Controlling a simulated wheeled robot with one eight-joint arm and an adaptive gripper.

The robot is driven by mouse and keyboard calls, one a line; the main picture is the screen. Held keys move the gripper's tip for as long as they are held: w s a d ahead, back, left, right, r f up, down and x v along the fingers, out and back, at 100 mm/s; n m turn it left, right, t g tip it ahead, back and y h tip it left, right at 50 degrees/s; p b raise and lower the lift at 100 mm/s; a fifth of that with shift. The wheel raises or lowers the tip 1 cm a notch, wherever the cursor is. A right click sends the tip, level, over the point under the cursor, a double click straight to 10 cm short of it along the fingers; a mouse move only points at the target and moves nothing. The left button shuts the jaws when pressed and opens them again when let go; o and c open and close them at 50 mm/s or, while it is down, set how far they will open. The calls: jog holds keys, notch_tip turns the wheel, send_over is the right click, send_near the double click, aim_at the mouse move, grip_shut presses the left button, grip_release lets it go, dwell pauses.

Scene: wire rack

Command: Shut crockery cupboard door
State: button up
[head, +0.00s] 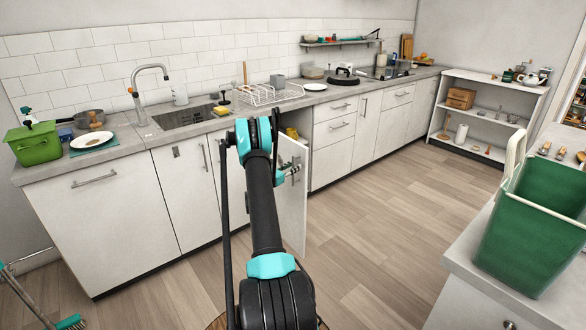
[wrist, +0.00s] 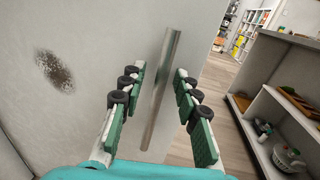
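The white cupboard door (head: 293,205) stands swung open from the counter row, partly hidden behind my arm. Its pale face fills the left and middle of the wrist view (wrist: 95,35) and bears a dark smudge. A straight metal bar handle (wrist: 163,90) runs along the door near its free edge. My gripper (head: 291,172) is at the door's upper part. In the wrist view my gripper (wrist: 160,72) is open, its green-padded fingers one on each side of the handle, with visible gaps. Whether the handle lies fully between the fingertips in depth is unclear.
Yellow items (head: 293,132) show in the open cupboard. The counter above holds a dish rack (head: 268,94) and a sink (head: 190,116). A green bin (head: 530,225) stands on the near right counter. An open shelf unit (head: 480,110) stands far right. The wooden floor between is clear.

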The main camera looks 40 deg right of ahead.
grip_shut()
jog(key=shift+d, duration=0.1)
dwell(0.3)
